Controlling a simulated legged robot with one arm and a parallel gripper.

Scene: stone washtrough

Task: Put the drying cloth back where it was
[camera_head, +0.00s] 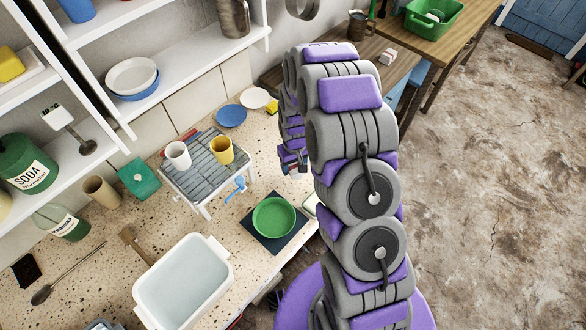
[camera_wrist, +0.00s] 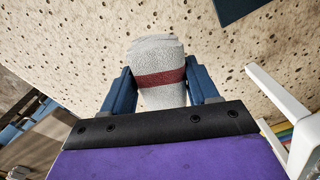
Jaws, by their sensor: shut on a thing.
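The drying cloth (camera_wrist: 158,52) is a pale grey-white, rolled or folded bundle with a dark red band. In the wrist view it stands out between the two blue fingers of my gripper (camera_wrist: 160,88), which is shut on it. Speckled stone counter shows behind the cloth; I cannot tell whether the cloth touches it. In the head view my gripper (camera_head: 293,165) is at the counter's right side, right of the slatted rack, partly hidden by my arm.
A slatted rack (camera_head: 184,158) holds a white cup (camera_head: 178,156) and a yellow cup (camera_head: 222,150). A green bowl (camera_head: 273,217) sits on a dark mat (camera_head: 252,235) near the counter's front edge. A white basin (camera_head: 183,280) stands at front left. A blue plate (camera_head: 231,116) lies behind.

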